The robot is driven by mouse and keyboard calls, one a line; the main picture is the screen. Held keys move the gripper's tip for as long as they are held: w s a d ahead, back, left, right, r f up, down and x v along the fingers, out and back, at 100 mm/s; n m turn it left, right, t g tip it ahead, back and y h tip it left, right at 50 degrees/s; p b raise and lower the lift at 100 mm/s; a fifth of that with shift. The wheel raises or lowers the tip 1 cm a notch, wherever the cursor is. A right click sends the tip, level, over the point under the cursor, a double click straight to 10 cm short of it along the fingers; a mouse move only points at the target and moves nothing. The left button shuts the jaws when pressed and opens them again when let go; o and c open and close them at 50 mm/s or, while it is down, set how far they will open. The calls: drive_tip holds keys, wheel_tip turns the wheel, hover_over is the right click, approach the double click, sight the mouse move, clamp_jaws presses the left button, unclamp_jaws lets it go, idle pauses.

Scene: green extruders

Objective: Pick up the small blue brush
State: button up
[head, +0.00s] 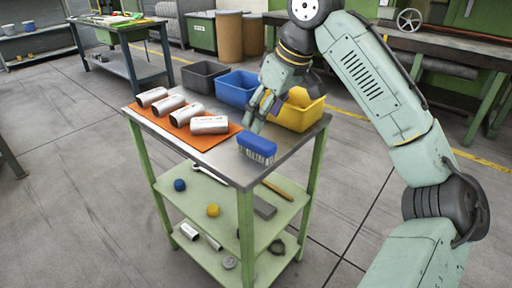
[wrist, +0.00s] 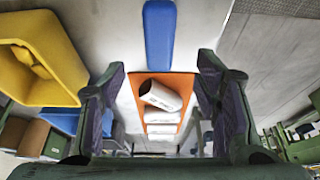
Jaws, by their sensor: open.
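The small blue brush (head: 257,146) lies bristles down near the front right corner of the cart's top. My gripper (head: 257,116) points down just above and behind the brush in the head view. In the wrist view my gripper (wrist: 160,75) is open, with its fingers wide apart and nothing held between them. The brush appears beyond the fingertips, in line with the gap. I cannot tell the exact height between them.
An orange mat (head: 180,118) with several metal cylinders lies left of the brush. Grey (head: 204,75), blue (head: 237,88) and yellow (head: 298,112) bins stand along the cart's back edge, the yellow one close to my gripper. The lower shelf (head: 220,185) holds loose items.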

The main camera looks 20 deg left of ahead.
sight(257, 138)
drive_tip(key=x, duration=0.3)
drive_tip(key=shift+f, duration=0.1)
drive_tip(key=shift+p+x, duration=0.4)
drive_tip(key=shift+x, duration=2.3)
drive_tip(key=shift+d+f, duration=0.15)
drive_tip(key=shift+f, duration=0.15)
drive_tip(key=shift+c, duration=0.2)
clamp_jaws()
drive_tip(key=shift+r, duration=0.2)
